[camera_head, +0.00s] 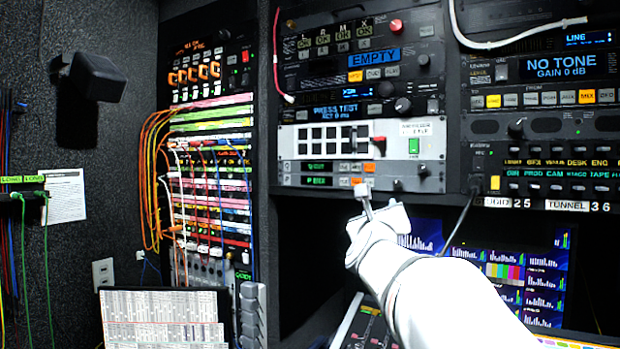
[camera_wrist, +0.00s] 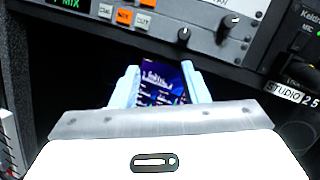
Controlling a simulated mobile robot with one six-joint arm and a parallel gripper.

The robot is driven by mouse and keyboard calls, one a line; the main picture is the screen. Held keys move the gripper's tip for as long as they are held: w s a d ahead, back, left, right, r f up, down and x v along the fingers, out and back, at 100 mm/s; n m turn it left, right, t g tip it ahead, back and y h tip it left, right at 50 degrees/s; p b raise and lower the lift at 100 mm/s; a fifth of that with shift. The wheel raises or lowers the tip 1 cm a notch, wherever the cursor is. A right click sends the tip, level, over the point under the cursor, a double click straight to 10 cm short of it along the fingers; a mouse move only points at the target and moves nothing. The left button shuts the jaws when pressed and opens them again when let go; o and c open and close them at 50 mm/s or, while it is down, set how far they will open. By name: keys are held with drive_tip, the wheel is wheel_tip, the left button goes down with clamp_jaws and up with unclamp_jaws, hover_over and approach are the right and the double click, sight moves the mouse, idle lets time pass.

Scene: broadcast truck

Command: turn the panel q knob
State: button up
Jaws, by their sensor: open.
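Two small dark knobs sit near my gripper at the right end of the thin grey rack panels: an upper one (camera_head: 422,169) and a lower one (camera_head: 398,186). In the wrist view, the upper knob (camera_wrist: 228,24) has a pale pointer and the lower knob (camera_wrist: 184,35) is just above the fingers. My gripper (camera_head: 364,192) is just below these panels, left of both knobs. In the wrist view, its pale fingers (camera_wrist: 160,80) are apart with nothing held between them.
A monitor (camera_head: 530,275) with coloured graphs stands behind and right of my arm. A black cable (camera_head: 460,222) hangs right of the gripper, beside the STUDIO label (camera_head: 495,202). Further knobs and buttons fill the racks above. A dark recess lies below the grey panels.

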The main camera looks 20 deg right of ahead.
sight(421, 170)
drive_tip(key=d+r+m+g+h+p, duration=0.1)
drive_tip(key=d+r+m+h, duration=0.1)
drive_tip(key=d+m, duration=0.1)
drive_tip(key=d+r+m+g+h+p, duration=0.1)
drive_tip(key=d+r+m, duration=0.2)
drive_tip(key=d, duration=0.1)
drive_tip(key=d+r+m+h+p, duration=0.1)
drive_tip(key=d+r+m+h, duration=0.1)
drive_tip(key=d+r+m, duration=0.1)
drive_tip(key=shift+w+d+m+g+h, duration=0.3)
drive_tip(key=shift+w+d+g, duration=0.1)
drive_tip(key=shift+d, duration=0.05)
drive_tip(key=shift+w+d+r+p, duration=0.1)
drive_tip(key=shift+w+d+p, duration=0.2)
drive_tip(key=shift+w+d, duration=0.15)
drive_tip(key=shift+c, duration=0.4)
clamp_jaws()
